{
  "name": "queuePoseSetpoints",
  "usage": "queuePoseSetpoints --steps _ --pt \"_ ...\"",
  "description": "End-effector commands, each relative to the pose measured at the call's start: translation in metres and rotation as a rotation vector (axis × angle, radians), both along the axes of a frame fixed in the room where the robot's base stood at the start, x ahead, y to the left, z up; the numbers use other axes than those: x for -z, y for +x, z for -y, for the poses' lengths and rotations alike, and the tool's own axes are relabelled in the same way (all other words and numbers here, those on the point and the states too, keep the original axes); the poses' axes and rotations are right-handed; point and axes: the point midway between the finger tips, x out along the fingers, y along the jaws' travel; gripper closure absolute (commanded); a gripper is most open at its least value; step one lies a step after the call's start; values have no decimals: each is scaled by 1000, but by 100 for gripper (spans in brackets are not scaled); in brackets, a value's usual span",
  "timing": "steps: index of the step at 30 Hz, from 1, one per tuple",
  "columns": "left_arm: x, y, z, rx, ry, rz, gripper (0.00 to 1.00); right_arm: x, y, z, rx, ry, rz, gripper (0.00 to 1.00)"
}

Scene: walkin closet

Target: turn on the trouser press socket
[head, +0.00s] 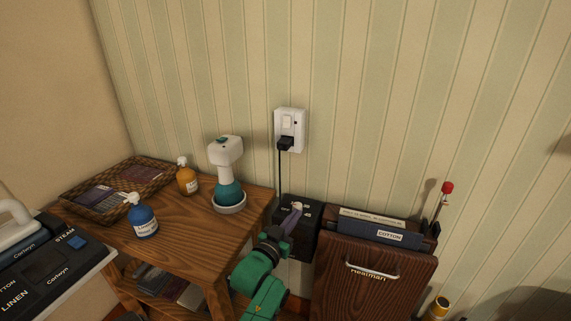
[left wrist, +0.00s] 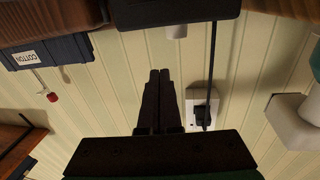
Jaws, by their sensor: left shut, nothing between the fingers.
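The white wall socket (head: 299,115) is on the striped wall, with a rocker switch (head: 287,121) in its upper part and a black plug (head: 285,144) in its lower part. A black cord runs down from the plug. The socket (left wrist: 214,101) also shows in the left wrist view, right of the fingers. My left gripper (head: 297,209) is shut and empty, below the socket in the head view and apart from it. The wooden trouser press (head: 366,290) stands at the right. I cannot tell whether the switch is on. My right gripper is not in view.
A wooden side table (head: 188,219) at the left holds a white and teal steamer (head: 226,165), a blue bottle (head: 143,219), an orange bottle (head: 186,180) and a wicker tray (head: 153,167). A black box (head: 303,244) is behind my left gripper. The wall around the socket is clear.

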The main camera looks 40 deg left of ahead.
Motion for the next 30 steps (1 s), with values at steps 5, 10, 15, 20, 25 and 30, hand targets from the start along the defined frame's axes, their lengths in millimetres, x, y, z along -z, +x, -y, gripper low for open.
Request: queuePoseSetpoints --steps 5,10,15,20,25,30 --pt "-103 -26 -40 -96 77 442 100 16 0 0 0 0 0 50" --pt "-142 -50 -51 -134 120 618 100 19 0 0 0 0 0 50" --pt "-145 -51 -51 -133 121 626 100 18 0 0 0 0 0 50" --pt "-146 -49 -52 -133 121 624 100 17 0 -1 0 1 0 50" --pt "-161 -34 -56 -133 122 626 100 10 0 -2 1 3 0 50" --pt "-185 -6 -66 -132 121 625 100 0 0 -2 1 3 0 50"
